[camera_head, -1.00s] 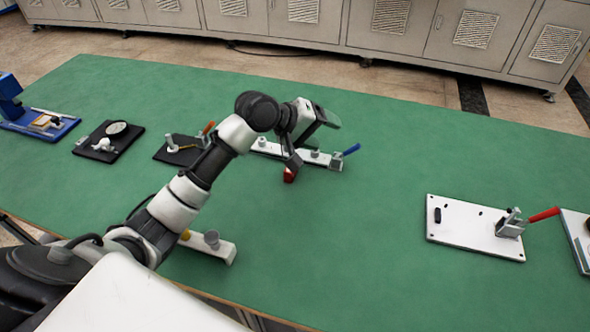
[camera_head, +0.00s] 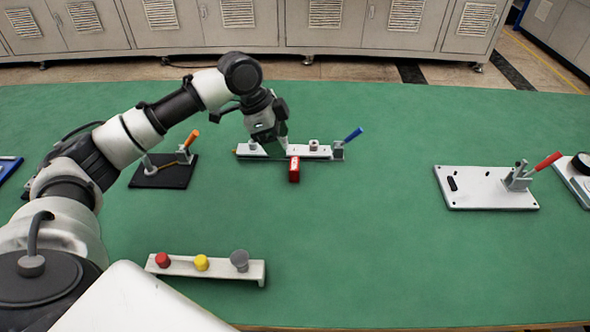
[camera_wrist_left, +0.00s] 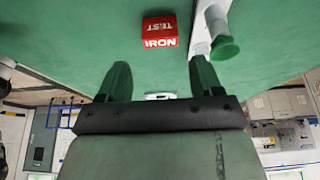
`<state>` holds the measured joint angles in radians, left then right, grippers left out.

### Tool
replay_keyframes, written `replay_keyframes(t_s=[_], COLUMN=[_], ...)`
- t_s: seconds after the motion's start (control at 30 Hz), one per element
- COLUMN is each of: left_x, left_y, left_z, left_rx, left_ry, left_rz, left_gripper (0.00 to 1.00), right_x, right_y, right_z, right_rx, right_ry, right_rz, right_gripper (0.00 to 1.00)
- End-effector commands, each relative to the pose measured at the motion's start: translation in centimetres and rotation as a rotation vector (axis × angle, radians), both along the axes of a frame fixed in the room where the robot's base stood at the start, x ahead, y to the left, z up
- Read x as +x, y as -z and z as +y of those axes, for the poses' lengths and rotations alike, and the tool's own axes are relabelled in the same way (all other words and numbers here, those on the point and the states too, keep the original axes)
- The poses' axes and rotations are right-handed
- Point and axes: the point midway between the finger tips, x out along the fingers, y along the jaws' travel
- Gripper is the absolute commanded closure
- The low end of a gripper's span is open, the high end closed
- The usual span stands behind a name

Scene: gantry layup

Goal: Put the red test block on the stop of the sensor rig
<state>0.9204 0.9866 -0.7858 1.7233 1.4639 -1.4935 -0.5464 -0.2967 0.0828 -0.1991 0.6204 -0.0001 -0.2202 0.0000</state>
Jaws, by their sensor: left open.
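The red test block (camera_head: 294,169) lies on the green mat at the near side of a white bar-shaped rig (camera_head: 320,153) with a blue-handled clamp. I cannot tell whether block and rig touch in the head view. In the left wrist view the block (camera_wrist_left: 159,31), lettered TEST and IRON, sits on bare mat, with a white bar and a green round cap (camera_wrist_left: 224,47) to its right. My left gripper (camera_head: 280,146) is over the rig, just behind and left of the block. It is open and empty; its fingers (camera_wrist_left: 161,80) do not enclose the block.
A black plate with an orange handle (camera_head: 173,177) stands left of the rig. A white plate with a red handle (camera_head: 475,198) is at the right. A white stand (camera_head: 210,268) with red, yellow and grey knobs is in front. The mat's centre front is clear.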

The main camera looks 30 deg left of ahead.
Motion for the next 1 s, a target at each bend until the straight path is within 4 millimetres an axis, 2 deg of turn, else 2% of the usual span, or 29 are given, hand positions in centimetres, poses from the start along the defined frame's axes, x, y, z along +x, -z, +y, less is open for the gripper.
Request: replay_keyframes(t_s=[0.1, 0.27, 0.6, 0.83, 1.0], left_x=[0.3, 0.5, 1.4, 1.5, 1.5], left_y=[1.8, 2.7, 6.6, 6.8, 6.8], left_z=[-0.6, -1.1, -3.0, -3.1, -3.0], left_rx=[0.0, 0.0, 0.0, 0.0, 0.0], left_ry=[-0.001, -0.002, -0.002, -0.003, -0.003], left_rz=[0.002, 0.001, 0.0, -0.001, -0.001], left_gripper=[0.34, 0.34, 0.34, 0.34, 0.6], right_x=[0.2, 0.2, -0.3, -0.3, -0.3], right_y=[0.2, 0.2, 0.6, 0.6, 0.6], right_z=[-0.4, -0.4, 0.3, 0.9, 0.8], right_rx=[-0.005, -0.005, 0.005, 0.011, 0.01], right_ry=[-0.002, -0.002, 0.001, 0.003, 0.002], right_rz=[-0.003, -0.003, 0.003, 0.003, 0.004], right_gripper=[0.57, 0.57, 0.57, 0.57, 0.57])
